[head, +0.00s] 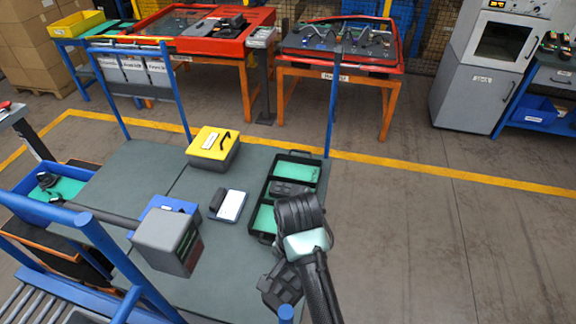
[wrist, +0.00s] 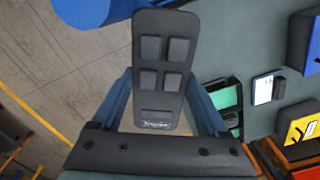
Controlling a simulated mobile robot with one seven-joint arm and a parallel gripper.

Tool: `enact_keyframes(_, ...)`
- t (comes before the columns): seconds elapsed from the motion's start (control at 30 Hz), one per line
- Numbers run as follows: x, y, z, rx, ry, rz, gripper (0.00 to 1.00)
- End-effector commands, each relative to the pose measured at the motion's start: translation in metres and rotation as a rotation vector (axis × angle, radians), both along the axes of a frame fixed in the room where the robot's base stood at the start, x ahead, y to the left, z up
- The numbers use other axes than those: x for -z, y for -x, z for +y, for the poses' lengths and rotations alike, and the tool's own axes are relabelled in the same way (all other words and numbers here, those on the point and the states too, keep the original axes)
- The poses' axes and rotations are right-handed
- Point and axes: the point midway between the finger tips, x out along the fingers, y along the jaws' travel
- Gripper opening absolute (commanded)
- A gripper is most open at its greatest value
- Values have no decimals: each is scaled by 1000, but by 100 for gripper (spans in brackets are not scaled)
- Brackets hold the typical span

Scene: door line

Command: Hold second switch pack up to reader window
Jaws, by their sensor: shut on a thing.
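A dark switch pack with four square keys (wrist: 162,70) stands between the fingers of my gripper (wrist: 163,108) in the wrist view. My gripper is shut on it. In the head view the pack (head: 281,288) is near the cart's front right corner, apart from the tray, partly covered by my arm. A black tray with green lining (head: 252,236) lies on the cart, and another dark pack (head: 290,188) sits in its middle part. A small grey unit on a post (head: 262,38) stands between the benches; I cannot tell whether it holds the reader window.
The cart top (head: 150,165) also bears a yellow-topped box (head: 213,148), a white-faced device (head: 231,206) and a grey box (head: 168,242). Blue cart rails (head: 333,100) rise at the far side. Orange benches stand behind. The floor at right is clear.

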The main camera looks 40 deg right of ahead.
Motion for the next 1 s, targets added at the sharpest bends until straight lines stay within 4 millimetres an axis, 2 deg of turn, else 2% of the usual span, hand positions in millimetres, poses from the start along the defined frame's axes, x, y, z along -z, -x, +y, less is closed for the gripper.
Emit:
enact_keyframes(0.13,-2,11,-6,40,1,1,13)
enact_keyframes(0.27,0,9,-4,45,1,2,13)
enact_keyframes(1.0,2,-70,58,40,3,0,13)
